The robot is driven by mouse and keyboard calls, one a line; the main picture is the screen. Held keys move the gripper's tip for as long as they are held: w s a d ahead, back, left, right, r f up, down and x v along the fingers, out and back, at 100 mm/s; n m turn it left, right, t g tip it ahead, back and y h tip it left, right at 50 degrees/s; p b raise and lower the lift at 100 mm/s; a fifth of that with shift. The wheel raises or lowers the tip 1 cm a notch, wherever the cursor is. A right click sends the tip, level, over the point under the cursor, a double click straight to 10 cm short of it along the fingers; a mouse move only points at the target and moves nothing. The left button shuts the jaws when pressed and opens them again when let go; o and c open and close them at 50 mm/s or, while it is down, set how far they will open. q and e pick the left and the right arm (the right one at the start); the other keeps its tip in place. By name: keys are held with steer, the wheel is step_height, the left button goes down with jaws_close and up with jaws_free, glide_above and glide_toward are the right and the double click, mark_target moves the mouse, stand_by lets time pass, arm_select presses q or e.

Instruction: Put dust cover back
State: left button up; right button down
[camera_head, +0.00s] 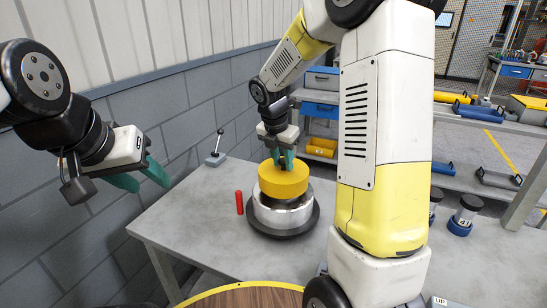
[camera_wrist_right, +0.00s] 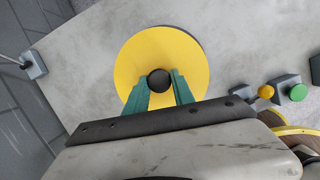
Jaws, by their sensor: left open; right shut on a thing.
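The dust cover is a thick yellow disc (camera_head: 283,182) with a black knob (camera_wrist_right: 159,80) at its centre. My right gripper (camera_head: 282,158) points down from above, and its teal fingers are shut on the knob, one on each side. The cover is directly over a silver metal cylinder (camera_head: 279,215) that stands on a wide dark round base (camera_head: 284,232). A dark band shows between cover and metal; I cannot tell whether they touch. In the right wrist view the disc (camera_wrist_right: 135,60) hides the cylinder. My left gripper (camera_head: 140,180) is open and empty, off the table's left side.
A red cylinder (camera_head: 239,202) stands left of the dark base on the grey table (camera_head: 190,215). A lever on a small block (camera_head: 215,159) is near the wall. A green button (camera_wrist_right: 298,92) and a yellow ball knob (camera_wrist_right: 266,91) show in the wrist view. The table's left part is clear.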

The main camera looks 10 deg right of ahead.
steer(key=shift+f, duration=0.35)
steer(key=shift+f, duration=0.15)
steer(key=shift+f, duration=0.45)
steer(key=c, duration=1.1)
jaws_free()
steer(key=shift+o, duration=0.2)
steer(key=shift+r, duration=0.1)
